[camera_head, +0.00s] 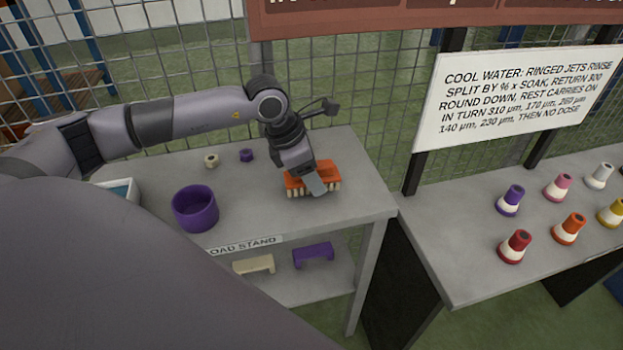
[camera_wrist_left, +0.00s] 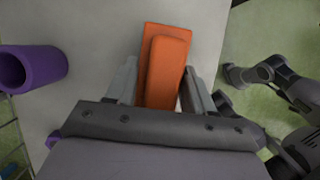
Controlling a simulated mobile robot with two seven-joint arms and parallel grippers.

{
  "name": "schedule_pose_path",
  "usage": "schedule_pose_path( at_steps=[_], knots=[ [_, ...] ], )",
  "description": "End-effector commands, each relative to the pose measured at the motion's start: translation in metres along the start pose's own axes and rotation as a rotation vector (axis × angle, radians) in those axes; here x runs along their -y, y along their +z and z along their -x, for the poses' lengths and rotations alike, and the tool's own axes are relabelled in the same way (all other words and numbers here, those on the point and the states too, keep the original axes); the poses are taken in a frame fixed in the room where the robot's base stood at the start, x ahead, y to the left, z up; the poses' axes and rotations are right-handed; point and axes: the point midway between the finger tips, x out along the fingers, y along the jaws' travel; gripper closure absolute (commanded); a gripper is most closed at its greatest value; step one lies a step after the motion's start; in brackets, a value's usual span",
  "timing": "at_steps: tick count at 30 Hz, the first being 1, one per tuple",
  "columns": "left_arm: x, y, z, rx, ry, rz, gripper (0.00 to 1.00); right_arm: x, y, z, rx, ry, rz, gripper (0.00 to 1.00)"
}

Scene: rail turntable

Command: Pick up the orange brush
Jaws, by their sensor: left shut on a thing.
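The orange brush (camera_head: 327,172) with pale bristles is on the right part of the grey stand's top (camera_head: 345,222), bristles down. I cannot tell whether the bristles touch the top. My left gripper (camera_head: 316,186) comes down over the brush from above and is shut on it. In the left wrist view the orange brush (camera_wrist_left: 163,70) lies between the two fingers of the left gripper (camera_wrist_left: 160,90), one on each side. Part of the brush is hidden by the gripper.
A purple bowl (camera_head: 195,208), a small cream piece (camera_head: 211,160) and a small purple piece (camera_head: 246,155) stand left of the brush. A wire fence (camera_head: 370,90) rises behind. Several coloured cones stand on the right table (camera_head: 460,265). A lower shelf (camera_head: 325,283) holds two bridge-shaped pieces.

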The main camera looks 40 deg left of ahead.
Motion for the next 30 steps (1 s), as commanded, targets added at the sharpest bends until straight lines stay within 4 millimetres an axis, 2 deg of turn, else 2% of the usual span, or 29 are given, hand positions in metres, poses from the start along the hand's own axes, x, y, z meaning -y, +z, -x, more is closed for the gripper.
schedule_pose_path(
  at_steps=[7,14,24,30],
  knots=[
    [-0.001,0.022,0.051,0.006,0.005,-0.002,0.79,0.001,-0.001,-0.002,-0.006,-0.002,-0.003,0.58],
    [0.048,0.022,0.045,0.000,-0.002,-0.008,0.79,0.002,0.004,-0.006,-0.001,-0.006,-0.006,0.58],
    [0.143,0.027,0.043,0.004,-0.003,-0.011,0.79,0.006,0.013,-0.014,0.004,-0.015,-0.014,0.58],
    [0.180,0.029,0.043,0.002,-0.002,-0.006,0.79,0.008,0.011,-0.015,0.002,-0.020,-0.015,0.58]
  ],
)
